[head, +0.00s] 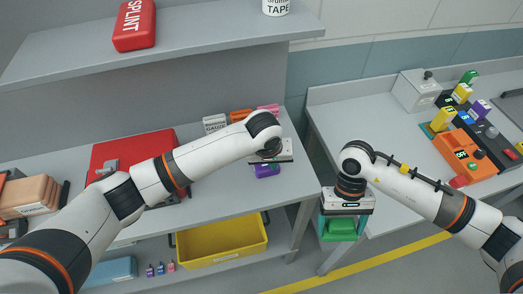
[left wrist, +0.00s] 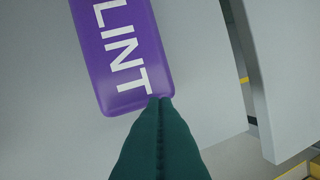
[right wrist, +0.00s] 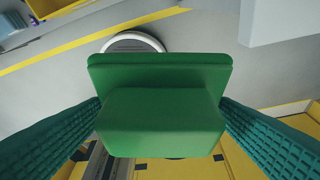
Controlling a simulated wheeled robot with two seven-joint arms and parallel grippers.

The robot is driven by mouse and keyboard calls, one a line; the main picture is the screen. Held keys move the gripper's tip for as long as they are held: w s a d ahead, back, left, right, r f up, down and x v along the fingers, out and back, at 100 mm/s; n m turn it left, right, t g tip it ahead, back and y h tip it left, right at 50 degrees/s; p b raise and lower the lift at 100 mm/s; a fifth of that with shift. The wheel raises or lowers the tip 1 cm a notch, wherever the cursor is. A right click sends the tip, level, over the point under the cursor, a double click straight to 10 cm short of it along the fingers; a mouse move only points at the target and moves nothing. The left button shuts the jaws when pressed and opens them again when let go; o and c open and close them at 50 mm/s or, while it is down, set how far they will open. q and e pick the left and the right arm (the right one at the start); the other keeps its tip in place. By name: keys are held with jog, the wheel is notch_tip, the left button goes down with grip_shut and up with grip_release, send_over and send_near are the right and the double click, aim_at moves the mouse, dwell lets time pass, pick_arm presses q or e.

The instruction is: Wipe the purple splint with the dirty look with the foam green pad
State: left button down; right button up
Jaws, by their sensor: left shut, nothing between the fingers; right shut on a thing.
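The purple splint (left wrist: 120,50) lies on the grey table with white letters "LINT" showing in the left wrist view. In the head view only a small purple part (head: 267,171) shows under my left gripper (head: 270,165). That gripper is shut and empty, with its fingertips (left wrist: 161,100) over the splint's near end; I cannot tell if they touch. No dirt shows on the visible part. My right gripper (head: 341,228) is shut on the foam green pad (right wrist: 160,125), which it holds in the air over the gap between the tables.
A red splint (head: 134,25) lies on the upper shelf. A red case (head: 110,152) is on the table, and a yellow bin (head: 222,243) stands below. The right table (head: 370,115) holds several devices at its far side. Its near part is largely clear.

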pick_arm(q)
jog(key=w+a+r+n+y, duration=0.1)
jog(key=w, duration=0.1)
jog(key=w+a+r+n, duration=0.1)
jog(key=w+a+r, duration=0.1)
jog(key=w, duration=0.1)
jog(key=w+a+r+t+y, duration=0.1)
jog(key=w+a, duration=0.1)
jog(key=shift+w+a+r+n+y, duration=0.15)
jog(key=shift+w+r+n+y, duration=0.15)
jog(key=shift+w+n, duration=0.1)
pick_arm(e)
jog(key=shift+r, duration=0.1)
pick_arm(q)
jog(key=shift+w+a, duration=0.15)
notch_tip(320, 180, down, 5)
jog(key=b, duration=0.5)
pick_arm(e)
notch_tip(320, 180, down, 5)
jog(key=shift+f, duration=0.2)
pick_arm(q)
jog(key=shift+r, duration=0.15)
pick_arm(e)
jog(key=shift+r, duration=0.1)
pick_arm(q)
jog(key=shift+f, duration=0.5)
dwell(0.4)
